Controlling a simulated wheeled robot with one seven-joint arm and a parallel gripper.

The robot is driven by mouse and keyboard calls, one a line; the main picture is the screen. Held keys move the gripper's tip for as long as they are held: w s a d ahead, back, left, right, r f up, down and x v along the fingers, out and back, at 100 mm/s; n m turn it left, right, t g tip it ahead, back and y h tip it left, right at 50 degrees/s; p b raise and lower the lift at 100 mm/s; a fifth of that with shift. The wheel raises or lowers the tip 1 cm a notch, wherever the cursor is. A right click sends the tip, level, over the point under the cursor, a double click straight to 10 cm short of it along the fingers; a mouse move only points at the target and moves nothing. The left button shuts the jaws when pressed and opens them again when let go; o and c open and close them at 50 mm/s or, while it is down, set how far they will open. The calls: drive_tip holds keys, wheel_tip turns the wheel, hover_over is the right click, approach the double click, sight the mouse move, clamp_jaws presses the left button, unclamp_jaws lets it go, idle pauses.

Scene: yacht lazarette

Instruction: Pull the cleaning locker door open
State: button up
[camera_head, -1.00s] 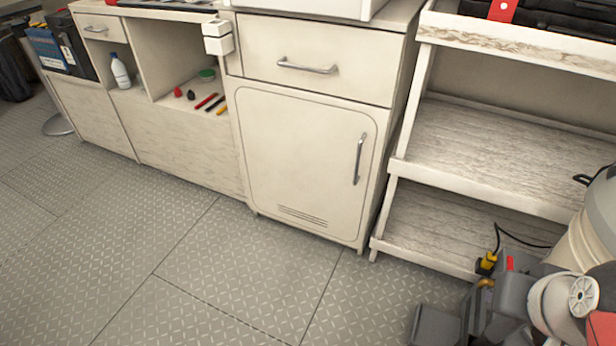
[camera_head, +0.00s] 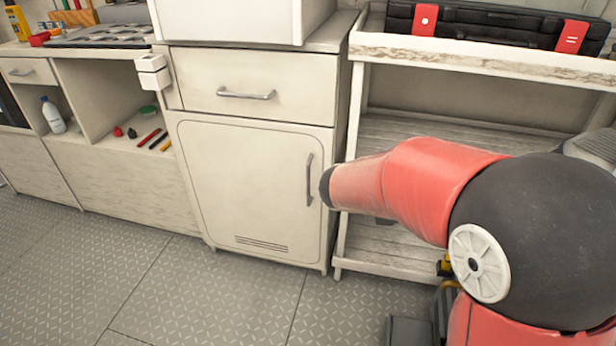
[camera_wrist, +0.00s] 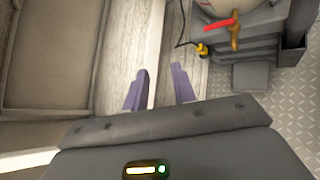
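The cleaning locker door (camera_head: 245,190) is a cream panel with rounded corners and a vent at its foot, below a drawer in the head view. It looks shut flush with its frame. Its upright metal handle (camera_head: 309,180) is on the right side, and my red arm ends just right of it in the picture. My gripper (camera_wrist: 160,88) shows in the wrist view with its two purple fingers apart and nothing between them. It points at shelving and floor; neither door nor handle shows there. The gripper cannot be made out in the head view.
A drawer with a handle (camera_head: 246,95) is above the door. White shelving (camera_head: 440,130) with a black and red case (camera_head: 500,25) stands to the right. A grey machine (camera_wrist: 262,40) with a yellow plug sits on the floor beside it. The floor (camera_head: 200,300) before the locker is clear.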

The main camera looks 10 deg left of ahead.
drive_tip(key=w+a+f+n+t+y, duration=0.25)
drive_tip(key=a+n, duration=0.25)
drive_tip(key=a, duration=0.4)
drive_tip(key=w+a+f+n+t+y, duration=0.1)
drive_tip(key=w+a+f+n+t, duration=0.25)
drive_tip(key=a, duration=0.55)
drive_tip(key=a+f+n+t+y, duration=0.2)
drive_tip(key=a+f+n+t, duration=0.15)
drive_tip(key=a+n, duration=0.45)
drive_tip(key=w+m, duration=0.1)
drive_tip(key=w, duration=0.6)
drive_tip(key=shift+w+d+r, duration=0.25)
drive_tip(key=shift+d+r, duration=0.05)
drive_tip(key=shift+d, duration=0.05)
clamp_jaws()
